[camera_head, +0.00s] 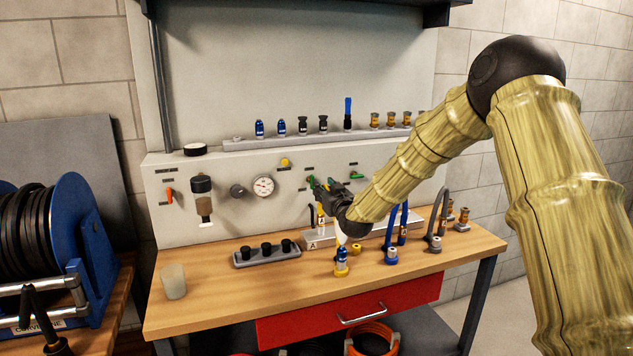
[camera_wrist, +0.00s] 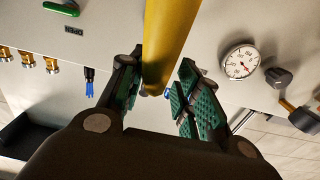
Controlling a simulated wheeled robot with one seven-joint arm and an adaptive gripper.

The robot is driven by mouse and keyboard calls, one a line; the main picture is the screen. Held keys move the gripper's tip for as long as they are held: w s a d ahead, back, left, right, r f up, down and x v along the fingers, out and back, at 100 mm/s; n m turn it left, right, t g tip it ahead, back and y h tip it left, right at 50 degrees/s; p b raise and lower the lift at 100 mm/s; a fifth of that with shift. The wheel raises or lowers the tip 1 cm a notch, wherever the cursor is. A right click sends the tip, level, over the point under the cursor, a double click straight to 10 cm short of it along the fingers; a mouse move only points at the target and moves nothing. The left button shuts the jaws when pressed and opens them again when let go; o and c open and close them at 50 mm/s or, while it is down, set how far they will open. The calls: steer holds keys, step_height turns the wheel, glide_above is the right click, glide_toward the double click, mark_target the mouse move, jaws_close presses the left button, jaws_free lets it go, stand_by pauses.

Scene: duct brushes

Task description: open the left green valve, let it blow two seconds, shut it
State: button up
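The left green valve (camera_head: 311,182) is on the grey panel, beside my gripper and partly hidden by it in the head view. My gripper (camera_head: 322,187) is up at the panel. In the wrist view my gripper (camera_wrist: 160,95) has its two green-padded fingers spread apart. A yellow tube (camera_wrist: 170,40) runs between them in that view; it is close to the left finger and clear of the right one. I cannot make out the left valve's handle in the wrist view. A second green valve (camera_head: 356,175) is to the right, and it also shows in the wrist view (camera_wrist: 62,9).
A pressure gauge (camera_head: 263,186) and black knob (camera_head: 237,191) are left of my gripper. Fittings line a shelf (camera_head: 240,144) above. Below, the wooden bench (camera_head: 220,292) carries a black-capped rack (camera_head: 266,256), a blue-and-yellow fitting (camera_head: 342,262) and hoses. The bench's front left is mostly clear.

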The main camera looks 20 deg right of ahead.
mark_target(313, 177)
steer(key=w, duration=0.3)
steer(key=w+p, duration=0.1)
steer(key=w, duration=0.5)
steer(key=shift+w+a, duration=0.2)
steer(key=shift+a, duration=0.1)
jaws_close()
